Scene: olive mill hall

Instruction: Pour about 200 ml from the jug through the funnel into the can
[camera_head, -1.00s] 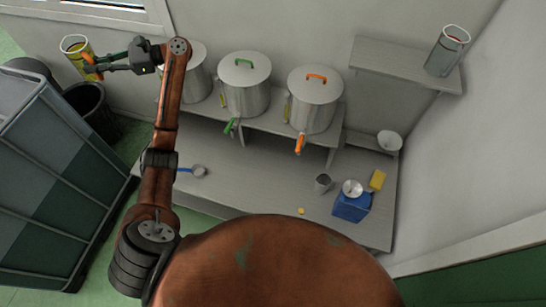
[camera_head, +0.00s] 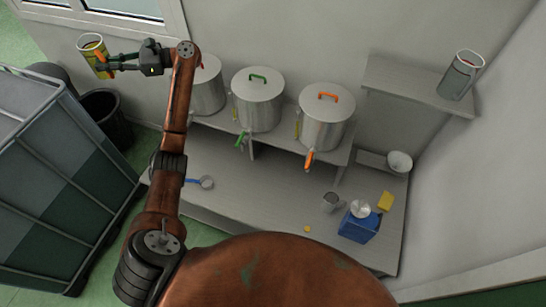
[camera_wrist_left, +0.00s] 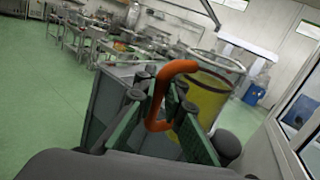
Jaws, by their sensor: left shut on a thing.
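The jug (camera_head: 94,55) is clear with yellow liquid in it and an orange handle. My left gripper (camera_head: 104,64) is shut on its handle and holds it up at the upper left, well away from the can. In the left wrist view the orange handle (camera_wrist_left: 169,88) is between the fingers and the jug (camera_wrist_left: 209,95) stands behind it, roughly upright. The blue can (camera_head: 356,228) stands on the bench at the right. A pale metal funnel (camera_head: 361,208) sits on top of the can; its spout is hidden. My right gripper is not in view.
Lidded steel vats with taps, one green-handled (camera_head: 258,100) and one orange-handled (camera_head: 326,118), stand along the back. Near the can are a grey cup (camera_head: 331,201) and a yellow sponge (camera_head: 386,201). A glass vessel (camera_head: 459,77) stands on the upper shelf. A framed tank (camera_head: 60,180) stands left.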

